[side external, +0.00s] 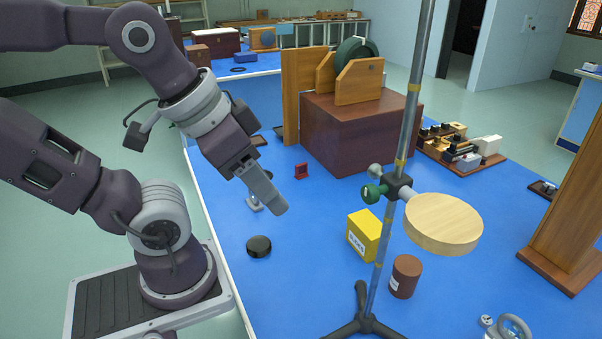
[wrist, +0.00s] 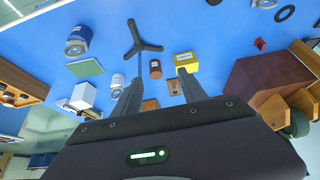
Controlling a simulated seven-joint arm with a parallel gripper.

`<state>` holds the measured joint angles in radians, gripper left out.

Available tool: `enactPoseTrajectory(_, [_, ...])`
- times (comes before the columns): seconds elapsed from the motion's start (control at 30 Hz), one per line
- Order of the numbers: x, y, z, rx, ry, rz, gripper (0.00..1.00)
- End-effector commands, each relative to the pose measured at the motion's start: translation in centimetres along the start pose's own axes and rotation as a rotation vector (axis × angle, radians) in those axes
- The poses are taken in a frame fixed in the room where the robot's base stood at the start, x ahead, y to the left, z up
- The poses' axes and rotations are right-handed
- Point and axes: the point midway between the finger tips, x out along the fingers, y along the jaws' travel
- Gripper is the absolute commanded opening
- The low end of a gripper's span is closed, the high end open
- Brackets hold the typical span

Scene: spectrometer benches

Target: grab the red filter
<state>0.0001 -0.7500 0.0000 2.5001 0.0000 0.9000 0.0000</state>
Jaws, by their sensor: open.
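The red filter (side external: 301,171) is a small red upright piece standing on the blue table, in front of the large brown box's left side. In the wrist view it is a small red shape (wrist: 260,44) at the upper right, well outside the space between the fingers. My gripper (side external: 275,205) hangs above the table, pointing down and to the right, left of and apart from the filter in the side view. In the wrist view my gripper (wrist: 161,76) has its fingers spread with nothing held between them.
The brown box (side external: 350,128) carries a wooden stand with a dark wheel. A metal stand (side external: 388,235) holds a round wooden plate. A yellow box (side external: 364,235), a brown cylinder (side external: 405,276) and a black disc (side external: 259,246) are nearby. Table around the filter's front is clear.

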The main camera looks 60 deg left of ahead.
Motion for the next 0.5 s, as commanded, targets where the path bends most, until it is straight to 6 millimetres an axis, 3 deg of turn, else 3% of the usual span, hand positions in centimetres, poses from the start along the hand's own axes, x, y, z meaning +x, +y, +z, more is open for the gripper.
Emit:
enactPoseTrajectory(0.07, [0.0, 0.0, 0.0, 0.000, 0.000, 0.000, 0.67])
enactPoseTrajectory(0.37, [-0.2, 0.0, -0.2, 0.000, 0.001, 0.000, 0.67])
enactPoseTrajectory(0.5, [-4.0, 0.0, -2.3, 0.000, 0.009, 0.000, 0.67])
